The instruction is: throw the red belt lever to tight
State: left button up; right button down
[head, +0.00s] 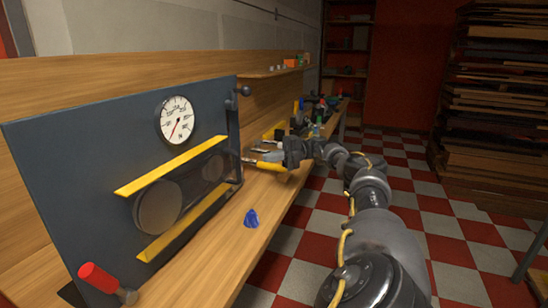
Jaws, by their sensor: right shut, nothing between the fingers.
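The red belt lever (98,278) is at the lower left of the head view, a red grip on a grey metal stub, tilted to the upper left. It sits at the foot of a dark grey panel (75,150). My right gripper (250,160) is shut and empty at the panel's right edge, above the bench. It is well away from the red lever, on the far side of the belt. The belt and its round pulleys (158,207) show dimly between two yellow bars (172,165). My left gripper is not in view.
A white dial gauge (175,121) with a red needle is on the panel. A dark knobbed rod (233,103) stands at its right edge. A small blue object (251,218) lies on the wooden bench (215,255). Tools clutter the far bench; stacked boards (495,110) stand right.

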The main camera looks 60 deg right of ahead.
aim_at(90, 273)
jog(key=k, duration=1)
